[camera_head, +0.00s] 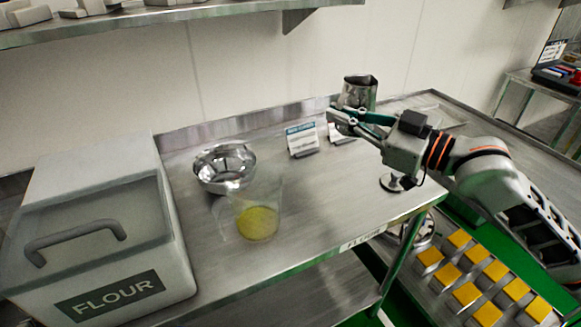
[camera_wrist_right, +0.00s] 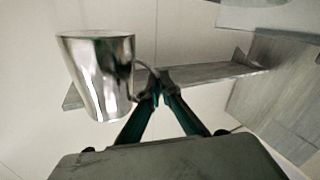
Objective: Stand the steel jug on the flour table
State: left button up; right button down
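The steel jug (camera_head: 359,91) is at the back right of the flour table (camera_head: 325,200), seemingly raised above its top and roughly upright. My right gripper (camera_head: 343,118) is in front of it, and its fingers hide the jug's lower part in the head view. In the right wrist view the jug (camera_wrist_right: 98,78) is large at the left. The fingertips of the right gripper (camera_wrist_right: 156,84) are closed together on the jug's handle. My left gripper is not in view.
A flour bin (camera_head: 100,235) fills the table's left end. A steel bowl (camera_head: 223,167) and a clear beaker with yellow contents (camera_head: 258,222) stand beside it. Small cards (camera_head: 302,140) stand at the back. The table's front middle is clear. Yellow blocks (camera_head: 467,293) lie lower right.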

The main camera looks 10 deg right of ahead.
jog(key=shift+w+a, duration=0.1)
notch_tip(320, 180, down, 20)
jog(key=b, duration=0.6)
jog(key=shift+r, duration=0.1)
jog(key=c, duration=2.7)
grip_release()
jog(key=shift+f+b, duration=0.3)
jog(key=shift+c, duration=0.2)
jog(key=o, duration=0.5)
jog(key=shift+c, duration=0.2)
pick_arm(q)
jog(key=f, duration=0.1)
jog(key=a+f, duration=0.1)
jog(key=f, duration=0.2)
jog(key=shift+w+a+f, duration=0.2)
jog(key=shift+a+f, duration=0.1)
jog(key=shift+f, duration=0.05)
pick_arm(e)
jog(key=shift+r, duration=0.1)
